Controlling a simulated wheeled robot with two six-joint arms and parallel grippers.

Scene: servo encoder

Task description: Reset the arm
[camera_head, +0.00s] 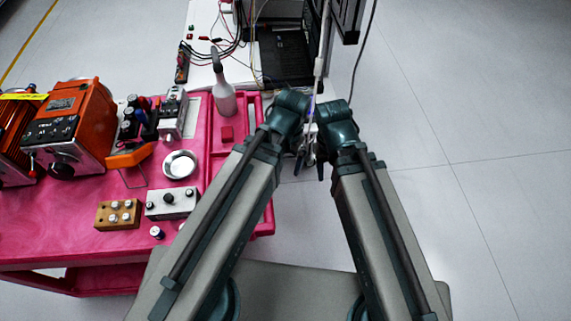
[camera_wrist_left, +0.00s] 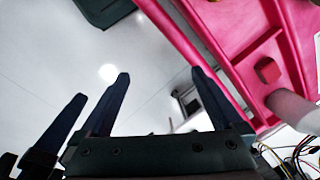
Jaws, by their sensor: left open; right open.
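Both my arms reach forward from the bottom of the head view and their wrists come close together near the middle. My right gripper (camera_head: 312,164) shows there as small dark fingers, partly hidden by the wrists. My left gripper (camera_wrist_left: 160,73) shows in the left wrist view with its two dark fingers apart and nothing between them. Another dark finger stands just left of it, apparently my right gripper's. Both grippers are open and appear empty, over the floor right of the pink cart (camera_head: 75,235).
The cart holds an orange machine (camera_head: 75,125), a white spray bottle (camera_head: 223,92), a round white dish (camera_head: 180,164), a grey button box (camera_head: 171,204) and a brown button box (camera_head: 118,214). A white table (camera_head: 205,60) with cables stands behind. Floor at right is clear.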

